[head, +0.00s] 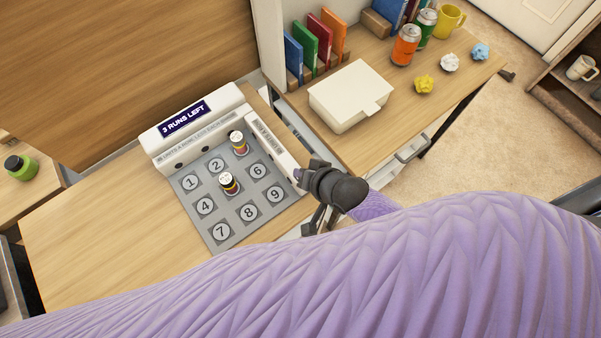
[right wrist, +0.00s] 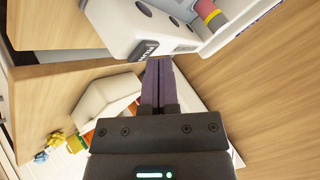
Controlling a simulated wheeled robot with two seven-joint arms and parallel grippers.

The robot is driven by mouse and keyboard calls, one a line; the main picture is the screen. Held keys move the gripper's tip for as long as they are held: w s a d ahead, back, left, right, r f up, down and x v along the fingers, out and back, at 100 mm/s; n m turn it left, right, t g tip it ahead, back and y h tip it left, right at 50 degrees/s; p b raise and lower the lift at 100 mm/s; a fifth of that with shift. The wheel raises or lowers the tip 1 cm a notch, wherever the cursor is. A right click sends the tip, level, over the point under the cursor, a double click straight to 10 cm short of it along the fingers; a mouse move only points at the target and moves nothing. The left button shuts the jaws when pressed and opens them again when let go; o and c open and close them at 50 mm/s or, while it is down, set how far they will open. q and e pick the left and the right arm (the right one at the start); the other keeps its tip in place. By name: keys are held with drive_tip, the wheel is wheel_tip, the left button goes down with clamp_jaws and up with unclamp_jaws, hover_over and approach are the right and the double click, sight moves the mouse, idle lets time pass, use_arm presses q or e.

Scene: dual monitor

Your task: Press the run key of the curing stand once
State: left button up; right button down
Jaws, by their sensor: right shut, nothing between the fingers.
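The curing stand (head: 190,118) is a white housing on the table, with a display reading "3 RUNS LEFT" and a grey plate of numbered spots. Two small dark-banded bottles with white caps stand on the plate, one (head: 237,142) at the top right spot and one (head: 228,183) at the middle spot. A dark key (right wrist: 144,51) with pale lettering, apparently the run key, shows on the white housing in the right wrist view. My right gripper (head: 299,175) is shut and empty at the stand's right side. Its purple fingertips (right wrist: 159,63) are close beside the key; contact cannot be told.
A white lidded box (head: 350,97) stands right of the stand, with coloured folders (head: 318,38) behind it. Cans (head: 405,45), crumpled paper (head: 424,84) and a yellow mug (head: 449,19) are farther right. The table's left part (head: 110,225) is clear. My right arm covers the foreground.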

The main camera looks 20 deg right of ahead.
use_arm(q)
drive_tip(key=shift+a, duration=0.2)
drive_tip(key=shift+a, duration=0.2)
